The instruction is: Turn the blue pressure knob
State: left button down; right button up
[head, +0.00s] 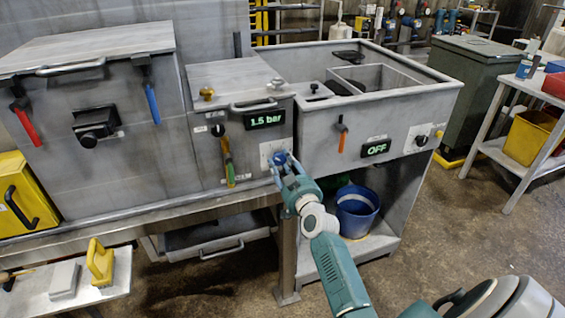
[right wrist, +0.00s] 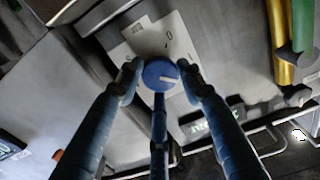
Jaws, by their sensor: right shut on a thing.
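The blue pressure knob (right wrist: 160,75) is round with a white pointer line and sits on a pale plate (right wrist: 135,40) in the right wrist view. In the head view the knob (head: 280,158) shows on the front of the middle grey unit, below a display (head: 265,120) reading "1.5 bar". My right gripper (head: 284,168) is at the knob. In the right wrist view its fingers (right wrist: 160,78) are shut on the knob, one on each side, with another finger below. My left gripper is not in view.
A valve with green and yellow handle (head: 228,162) hangs left of the knob. A second display (head: 376,149) reads "OFF" on the sink unit to the right. A blue bucket (head: 357,212) stands on the shelf below. The floor (head: 440,260) at right is partly clear.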

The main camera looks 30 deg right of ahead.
jog(key=m, duration=0.2)
jog(key=r+m, duration=0.1)
jog(key=m, duration=0.1)
jog(key=shift+w+d+r+m+p, duration=0.1)
jog(key=shift+d+m+p, duration=0.05)
jog(key=shift+m+p, duration=0.2)
jog(key=shift+d+m, duration=0.1)
jog(key=shift+m, duration=2.15)
jog(key=o, duration=1.1)
jog(key=shift+f, duration=0.25)
jog(key=shift+f, duration=0.15)
jog(key=shift+s, duration=0.3)
jog(key=v, duration=1.1)
jog(key=shift+s, duration=0.3)
